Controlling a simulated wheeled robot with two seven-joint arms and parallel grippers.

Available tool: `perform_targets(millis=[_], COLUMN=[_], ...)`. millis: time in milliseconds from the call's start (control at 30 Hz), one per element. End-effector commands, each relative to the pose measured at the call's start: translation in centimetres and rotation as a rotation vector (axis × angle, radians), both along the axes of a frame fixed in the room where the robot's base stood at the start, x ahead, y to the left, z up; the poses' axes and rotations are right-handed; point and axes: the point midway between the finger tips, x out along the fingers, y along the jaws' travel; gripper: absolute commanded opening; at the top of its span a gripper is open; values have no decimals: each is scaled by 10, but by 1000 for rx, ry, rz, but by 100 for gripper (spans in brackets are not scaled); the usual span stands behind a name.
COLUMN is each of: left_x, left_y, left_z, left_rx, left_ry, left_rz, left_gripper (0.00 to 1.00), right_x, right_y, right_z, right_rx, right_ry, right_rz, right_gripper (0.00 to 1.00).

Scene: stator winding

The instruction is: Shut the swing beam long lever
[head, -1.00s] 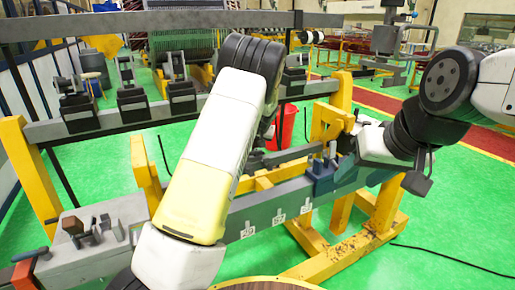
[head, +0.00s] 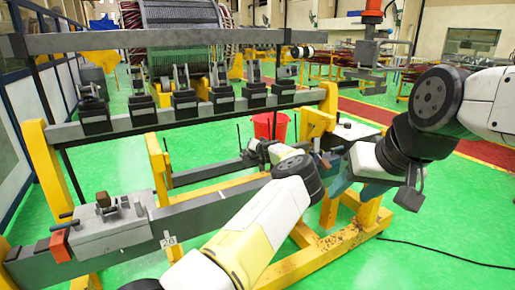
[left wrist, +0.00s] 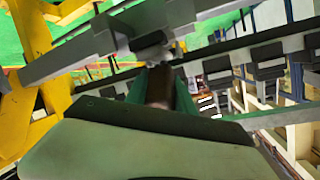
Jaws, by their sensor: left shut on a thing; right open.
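A grey bar (head: 210,172), which looks like the swing beam long lever, runs above the yellow frame, left of the red bucket. My left gripper (head: 262,150) is at its right end, small and partly hidden by my wrist. In the left wrist view, the left gripper's green fingers (left wrist: 160,92) are shut on a dark brown handle (left wrist: 159,84), just below a grey bar (left wrist: 90,48) crossing the top. My right gripper (head: 328,160) is open near the yellow post at the frame's right end. Its fingertips are hard to make out.
A grey rail with several black clamps (head: 185,104) stands behind, under a long grey beam (head: 150,42). A grey box with small levers (head: 112,228) sits at lower left. A red bucket (head: 270,126) stands on the green floor. Yellow posts (head: 160,170) rise close by.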

Motion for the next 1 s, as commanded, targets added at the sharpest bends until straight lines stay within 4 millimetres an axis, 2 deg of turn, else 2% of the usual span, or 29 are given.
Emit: perform_targets(millis=[533, 567, 633, 1000], left_x=[2, 2, 2, 3], left_y=[-1, -1, -1, 0], left_z=[-5, -5, -4, -2], left_rx=[9, 9, 9, 9], left_ry=[-12, -12, -12, -15], left_rz=[0, 0, 0, 1], left_gripper=[0, 36, 49, 51], right_x=[0, 0, 0, 0], right_y=[0, 0, 0, 0], right_z=[0, 0, 0, 0], right_rx=[0, 0, 0, 0], right_ry=[0, 0, 0, 0], right_rz=[0, 0, 0, 0], right_gripper=[51, 51, 51, 51])
